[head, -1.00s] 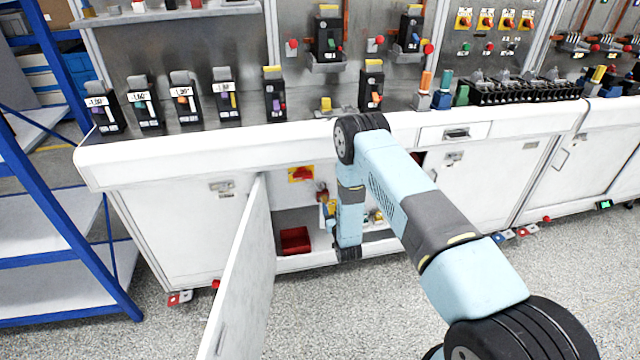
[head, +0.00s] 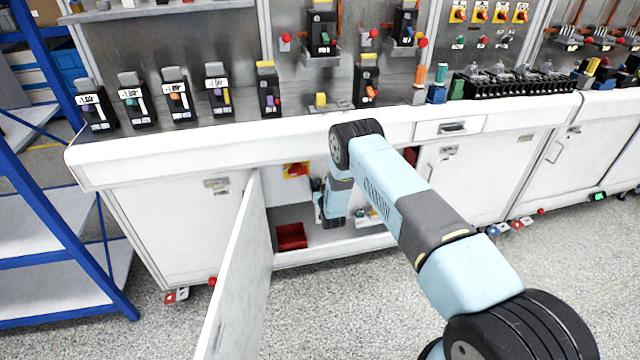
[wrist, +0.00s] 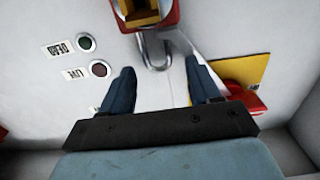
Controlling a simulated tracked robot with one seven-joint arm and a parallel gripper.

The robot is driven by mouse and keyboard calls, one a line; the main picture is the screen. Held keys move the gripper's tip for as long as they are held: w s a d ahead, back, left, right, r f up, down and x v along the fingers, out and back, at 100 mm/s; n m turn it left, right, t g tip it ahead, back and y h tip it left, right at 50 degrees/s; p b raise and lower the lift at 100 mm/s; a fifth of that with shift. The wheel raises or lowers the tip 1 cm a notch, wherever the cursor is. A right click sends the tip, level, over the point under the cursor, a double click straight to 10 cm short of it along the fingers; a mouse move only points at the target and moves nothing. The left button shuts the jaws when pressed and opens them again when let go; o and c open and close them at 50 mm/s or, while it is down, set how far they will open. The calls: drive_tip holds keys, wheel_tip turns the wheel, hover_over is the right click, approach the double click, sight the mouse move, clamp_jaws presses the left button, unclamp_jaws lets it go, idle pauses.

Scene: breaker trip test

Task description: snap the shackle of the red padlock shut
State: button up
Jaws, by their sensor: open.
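The red padlock (wrist: 172,14) is at the top edge of the wrist view, partly cut off, with a yellow and dark part on its face. Its grey metal shackle (wrist: 156,52) curves out of it like a hook towards my gripper. I cannot tell whether both shackle legs sit in the body. My gripper (wrist: 160,66) is open and empty. Its two dark fingers point at the padlock, one on each side of the shackle's line, with the curve just beyond or between the tips. In the head view my wrist is inside the open cabinet, and the padlock and fingers are hidden.
A yellow plate with a red rotary handle (wrist: 243,98) is close to the right finger. A green lamp (wrist: 86,43) and a red lamp (wrist: 100,68) sit to the left. The open cabinet door (head: 238,275) and a red bin (head: 291,236) are near my arm.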

drive_tip(key=shift+w, duration=0.25)
drive_tip(key=shift+c, duration=0.3)
clamp_jaws()
drive_tip(key=shift+a, duration=0.1)
